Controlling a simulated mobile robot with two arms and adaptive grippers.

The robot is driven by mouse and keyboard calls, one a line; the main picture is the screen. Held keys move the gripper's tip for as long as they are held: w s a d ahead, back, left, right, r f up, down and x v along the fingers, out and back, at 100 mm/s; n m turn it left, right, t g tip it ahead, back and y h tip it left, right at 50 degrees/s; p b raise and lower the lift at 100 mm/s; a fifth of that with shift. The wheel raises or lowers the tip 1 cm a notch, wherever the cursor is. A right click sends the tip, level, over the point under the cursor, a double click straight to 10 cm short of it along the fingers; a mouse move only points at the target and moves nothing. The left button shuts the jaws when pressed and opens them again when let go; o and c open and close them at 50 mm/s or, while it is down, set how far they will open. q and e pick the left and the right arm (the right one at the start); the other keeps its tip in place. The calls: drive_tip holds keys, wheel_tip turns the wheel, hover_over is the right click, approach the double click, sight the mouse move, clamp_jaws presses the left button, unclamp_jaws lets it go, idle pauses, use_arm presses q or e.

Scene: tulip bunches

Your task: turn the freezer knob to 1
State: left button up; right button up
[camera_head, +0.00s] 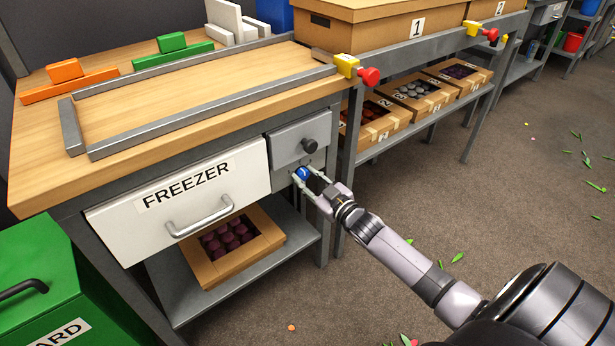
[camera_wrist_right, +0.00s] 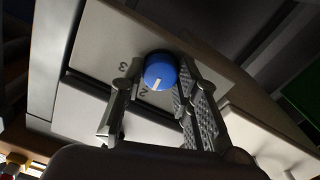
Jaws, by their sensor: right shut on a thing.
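The blue freezer knob (camera_head: 302,173) sits on a grey panel to the right of the white freezer drawer (camera_head: 181,199). My right gripper (camera_head: 305,178) reaches it from the front right, its fingers on either side of the knob. In the right wrist view the blue knob (camera_wrist_right: 160,70) shows between the fingers of my right gripper (camera_wrist_right: 158,88), which is shut on it. The knob has a white pointer mark that points down and slightly left in that view. A 3 and what seems to be a 2 are printed beside it; I cannot make out a 1. My left gripper is not in view.
A dark round knob (camera_head: 309,146) is on the small grey drawer just above. A box of dark round items (camera_head: 267,240) stands on the shelf below. A green bin (camera_head: 40,280) is at the left. The floor at the right is open, with scattered leaves.

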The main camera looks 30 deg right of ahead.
drive_tip(key=shift+r+n, duration=0.1)
drive_tip(key=shift+n, duration=0.3)
drive_tip(key=n+p, duration=0.1)
drive_tip(key=n, duration=0.1)
drive_tip(key=shift+n, duration=0.3)
drive_tip(key=n+p, duration=0.1)
drive_tip(key=n, duration=0.1)
drive_tip(key=shift+n, duration=2.1)
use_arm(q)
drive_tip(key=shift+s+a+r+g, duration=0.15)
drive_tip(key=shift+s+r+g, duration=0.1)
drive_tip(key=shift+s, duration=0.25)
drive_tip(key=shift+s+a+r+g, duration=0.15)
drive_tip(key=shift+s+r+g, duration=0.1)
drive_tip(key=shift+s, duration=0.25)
use_arm(e)
drive_tip(key=shift+n, duration=0.5)
drive_tip(key=o, duration=1.2)
